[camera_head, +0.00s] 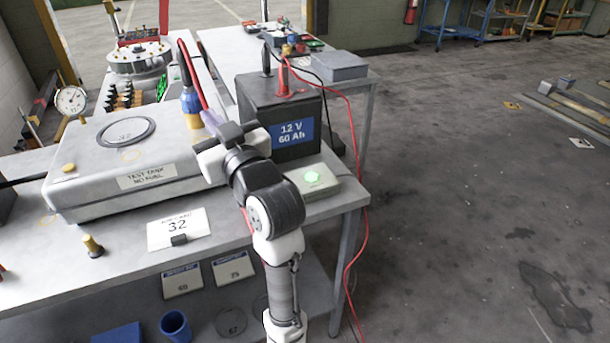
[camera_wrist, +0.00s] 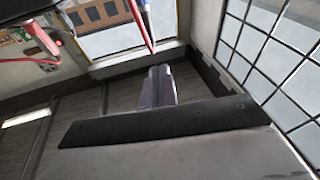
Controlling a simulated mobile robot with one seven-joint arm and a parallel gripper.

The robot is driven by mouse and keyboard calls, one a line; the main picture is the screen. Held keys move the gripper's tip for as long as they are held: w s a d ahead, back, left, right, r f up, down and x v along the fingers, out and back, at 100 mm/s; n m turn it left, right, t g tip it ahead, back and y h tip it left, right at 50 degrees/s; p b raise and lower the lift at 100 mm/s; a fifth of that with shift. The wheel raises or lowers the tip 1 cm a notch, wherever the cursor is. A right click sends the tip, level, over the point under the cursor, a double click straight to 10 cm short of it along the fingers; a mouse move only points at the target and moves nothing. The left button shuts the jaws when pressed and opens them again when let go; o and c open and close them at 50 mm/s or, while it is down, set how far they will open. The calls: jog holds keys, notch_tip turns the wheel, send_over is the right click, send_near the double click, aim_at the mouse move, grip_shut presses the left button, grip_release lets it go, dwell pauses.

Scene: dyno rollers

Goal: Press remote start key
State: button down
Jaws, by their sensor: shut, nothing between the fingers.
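A small pale box (camera_head: 315,182) with a glowing green button (camera_head: 312,176) sits on the bench near its right corner, in front of the battery. I take it for the remote start key; no label on it is readable. My gripper (camera_head: 209,119) is above the bench, between the test tank and the battery, left of the box and apart from it. In the wrist view my gripper (camera_wrist: 158,84) has its fingers together with nothing between them. It points toward the windows and wall, and the green button does not show there.
A black battery (camera_head: 282,112) marked 12 V 60 Ah stands behind the box, with red cables. A test tank (camera_head: 135,160) lies left. The floor (camera_head: 470,220) right of the bench is largely clear.

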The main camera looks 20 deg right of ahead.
jog(key=s+d+f+m+g+h, duration=0.1)
jog(key=s+d+f, duration=0.3)
jog(key=d, duration=0.6)
jog(key=s+d+f+m+g+h, duration=0.2)
jog(key=s+d+f, duration=0.3)
jog(key=d, duration=0.5)
notch_tip(320, 180, down, 2)
jog(key=shift+f+g+h, duration=0.25)
jog(key=shift+g+h, duration=0.45)
jog(key=shift+g, duration=0.1)
jog(key=shift+s+d, duration=0.1)
jog(key=p, duration=0.2)
send_over(316, 184)
jog(key=shift+s+f, duration=0.2)
jog(key=shift+f, duration=0.35)
jog(key=shift+s+f, duration=0.15)
jog(key=shift+f, duration=0.35)
jog(key=f, duration=0.3)
jog(key=shift+w+f, duration=0.1)
jog(key=shift+w, duration=0.2)
jog(key=shift+f, duration=0.55)
